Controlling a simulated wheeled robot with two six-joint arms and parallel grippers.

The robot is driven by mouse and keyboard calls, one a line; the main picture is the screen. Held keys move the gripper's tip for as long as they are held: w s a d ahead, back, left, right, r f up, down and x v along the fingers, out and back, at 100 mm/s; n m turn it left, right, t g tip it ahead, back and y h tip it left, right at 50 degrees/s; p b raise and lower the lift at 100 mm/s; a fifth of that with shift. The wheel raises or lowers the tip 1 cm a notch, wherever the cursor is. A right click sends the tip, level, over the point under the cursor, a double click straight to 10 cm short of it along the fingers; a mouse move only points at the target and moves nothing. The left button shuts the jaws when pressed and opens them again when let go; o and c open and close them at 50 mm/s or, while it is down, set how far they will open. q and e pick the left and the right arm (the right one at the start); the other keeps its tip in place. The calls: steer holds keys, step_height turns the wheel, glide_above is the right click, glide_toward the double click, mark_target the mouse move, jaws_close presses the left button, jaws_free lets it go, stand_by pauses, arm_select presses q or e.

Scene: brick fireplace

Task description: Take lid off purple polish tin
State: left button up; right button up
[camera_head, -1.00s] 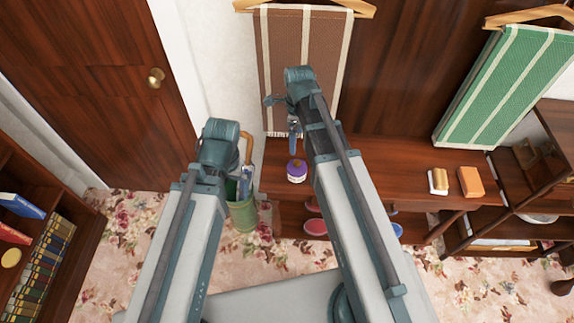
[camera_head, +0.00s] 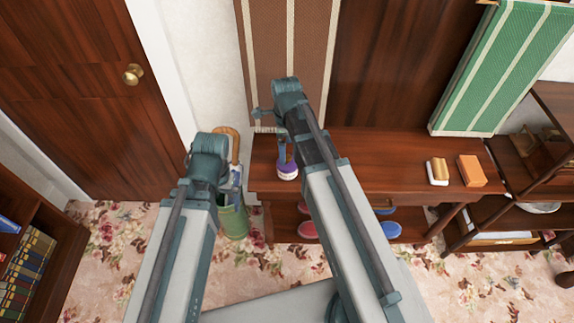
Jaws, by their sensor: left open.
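The purple polish tin (camera_head: 288,171) stands on the left part of the wooden bench, its purple top and pale label facing me. My right gripper (camera_head: 282,148) hangs below the end of its arm, just above and behind the tin. Only a slim blue-grey part of it shows, so I cannot tell its jaw state or whether it touches the tin. My left arm ends left of the tin, in front of the green bin; its gripper is open but mostly hidden by the arm. Whether the lid is loose cannot be seen.
The wooden bench (camera_head: 385,160) carries a white-and-tan brush (camera_head: 437,172) and an orange block (camera_head: 471,171) farther right. The green bin (camera_head: 233,220) stands left of the bench. Red and blue shoes (camera_head: 391,229) lie underneath. The bench top between tin and brush looks clear.

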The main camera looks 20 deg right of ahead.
mark_target(288, 157)
steer(key=f+b, duration=0.5)
steer(key=shift+s+d+f, duration=0.1)
steer(key=shift+d+f, duration=0.05)
steer(key=shift+d, duration=0.1)
steer(key=c, duration=1.1)
steer(key=shift+o, duration=0.2)
steer(key=shift+r, duration=0.25)
